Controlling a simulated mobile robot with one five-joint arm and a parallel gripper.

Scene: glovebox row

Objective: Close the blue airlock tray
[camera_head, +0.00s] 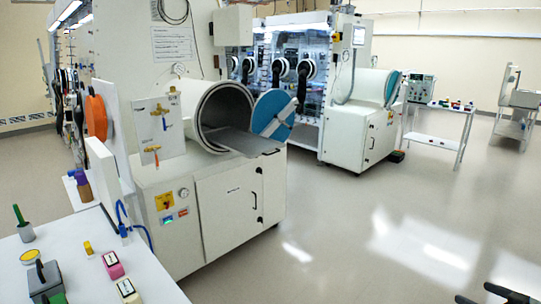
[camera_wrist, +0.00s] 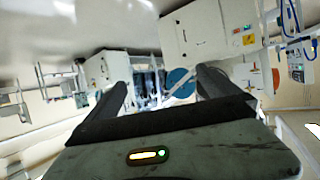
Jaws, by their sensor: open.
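A flat grey tray (camera_head: 243,142) sticks out of the open round airlock (camera_head: 226,112) of the nearer glovebox. The round blue door (camera_head: 272,113) stands swung open to the right of the opening, with a pale bar across it. In the wrist view the blue door (camera_wrist: 180,82) shows between my fingers, some way off. My gripper (camera_wrist: 160,84) is open with nothing between its fingers. A dark part at the lower right of the head view (camera_head: 500,294) looks like my gripper, well apart from the tray.
A white bench (camera_head: 80,270) with small coloured items stands at the lower left. A second glovebox airlock (camera_head: 365,85) with a blue-green door stands farther back. A small instrument cart (camera_head: 437,132) is at the right. The floor (camera_head: 370,220) in front of the cabinet is clear.

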